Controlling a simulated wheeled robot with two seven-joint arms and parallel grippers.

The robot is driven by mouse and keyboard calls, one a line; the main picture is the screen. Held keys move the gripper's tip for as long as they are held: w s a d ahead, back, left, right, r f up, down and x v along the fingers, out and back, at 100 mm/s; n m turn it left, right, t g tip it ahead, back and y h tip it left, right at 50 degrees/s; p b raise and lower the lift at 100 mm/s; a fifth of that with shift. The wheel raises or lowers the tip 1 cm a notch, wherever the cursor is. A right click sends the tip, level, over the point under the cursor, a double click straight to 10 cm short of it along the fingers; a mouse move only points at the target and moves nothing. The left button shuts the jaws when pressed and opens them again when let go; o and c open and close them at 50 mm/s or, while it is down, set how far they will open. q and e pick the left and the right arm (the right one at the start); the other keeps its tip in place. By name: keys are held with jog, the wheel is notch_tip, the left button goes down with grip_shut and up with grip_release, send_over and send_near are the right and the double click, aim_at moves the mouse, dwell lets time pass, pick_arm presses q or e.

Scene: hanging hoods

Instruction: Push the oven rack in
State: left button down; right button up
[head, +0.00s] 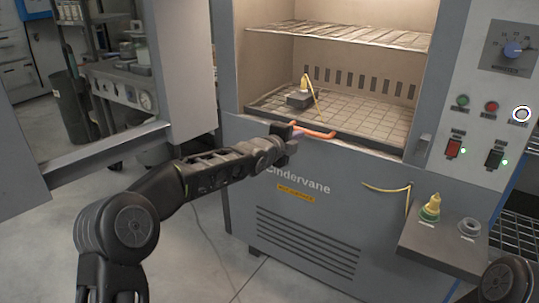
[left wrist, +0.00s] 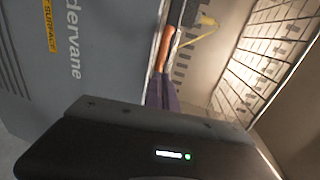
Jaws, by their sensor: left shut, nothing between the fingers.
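The oven rack (head: 370,117) is the lower, tiled-looking grid inside the open oven, with a dark front bar and an orange handle (head: 318,133) at the oven mouth. A dark block with a yellow upright piece (head: 300,97) sits on the rack. My left gripper (head: 294,134) is shut and empty at the left end of the handle. In the left wrist view its purple fingers (left wrist: 160,92) are close to the orange handle (left wrist: 167,48); whether they touch is unclear. My right gripper is out of view.
An upper wire shelf (head: 350,36) hangs above the rack. The open oven door (head: 183,65) stands to the left. At right are a control panel (head: 490,95) and a side ledge (head: 440,250) bearing a yellow-green fitting (head: 430,208) and a grey ring (head: 469,227).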

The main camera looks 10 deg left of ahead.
pick_arm(q)
jog(key=v, duration=1)
jog(key=shift+f, duration=0.15)
jog(key=shift+s+a, duration=0.15)
